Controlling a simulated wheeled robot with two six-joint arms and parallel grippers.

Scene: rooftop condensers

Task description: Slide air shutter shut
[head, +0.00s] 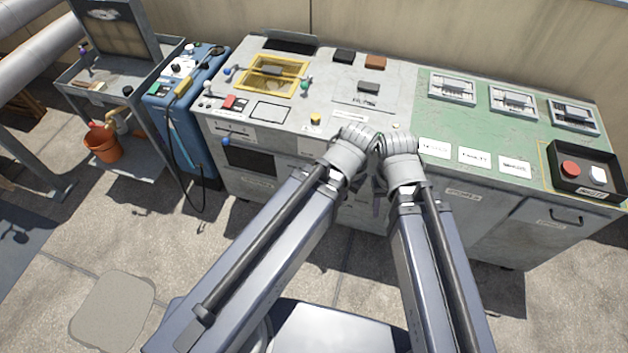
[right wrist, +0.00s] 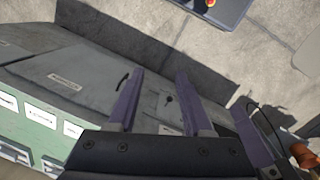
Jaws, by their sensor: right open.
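No part is legibly marked as the air shutter, so I cannot tell which one it is. A yellow-framed unit (head: 271,75) with a dark piece across its middle sits on the grey bench top. Three white slider plates (head: 452,88) lie along the back of the green section. My two arms reach the front edge of the bench, side by side. My right gripper (right wrist: 160,75) is open and empty in the right wrist view, its purple fingers apart over the cabinet front. My left gripper is mostly hidden behind its wrist.
A black box (head: 586,170) with a red and a white button sits at the bench's right end. A blue unit (head: 187,120) with a hanging hose stands left of the bench, beside a grey cart (head: 150,75) and an orange bucket (head: 103,145). The paved floor in front is largely clear.

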